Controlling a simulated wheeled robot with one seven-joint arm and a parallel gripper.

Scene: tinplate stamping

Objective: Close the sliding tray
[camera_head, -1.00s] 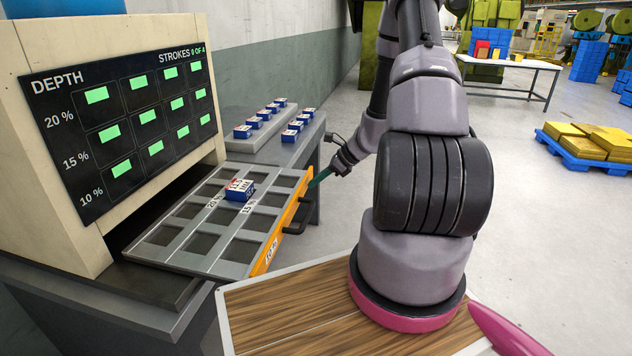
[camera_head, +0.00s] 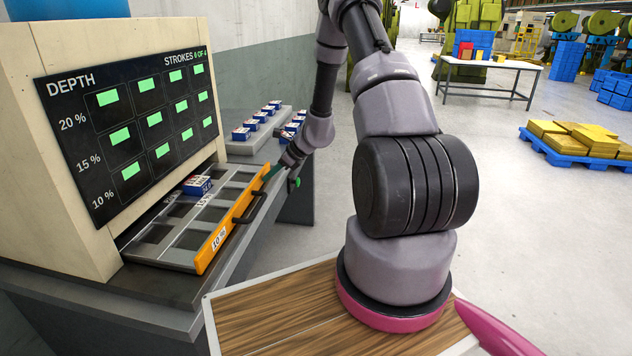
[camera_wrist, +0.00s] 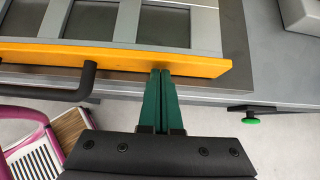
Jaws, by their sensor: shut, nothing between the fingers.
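The sliding tray (camera_head: 177,258) is a grey frame with square pockets, part of it inside the opening of the beige machine. Its orange front panel (camera_head: 217,239) carries a black handle (camera_head: 250,207) and a "10 %" label. A blue, white and red block (camera_head: 197,185) sits on the tray. My gripper (camera_head: 270,172) is at the far end of the orange panel. In the wrist view its green fingers (camera_wrist: 161,80) are together and empty, their tips at the outer face of the orange panel (camera_wrist: 140,60), right of the handle (camera_wrist: 75,85). They appear to touch it.
The machine's display (camera_head: 130,130) reads "DEPTH" and strokes 0 of 4. Several similar blocks (camera_head: 253,124) stand on grey racks beyond the tray. A grey bench (camera_head: 295,195) lies under the tray. Open floor (camera_head: 520,240) is to the right, with a blue pallet (camera_head: 570,153) of yellow slabs.

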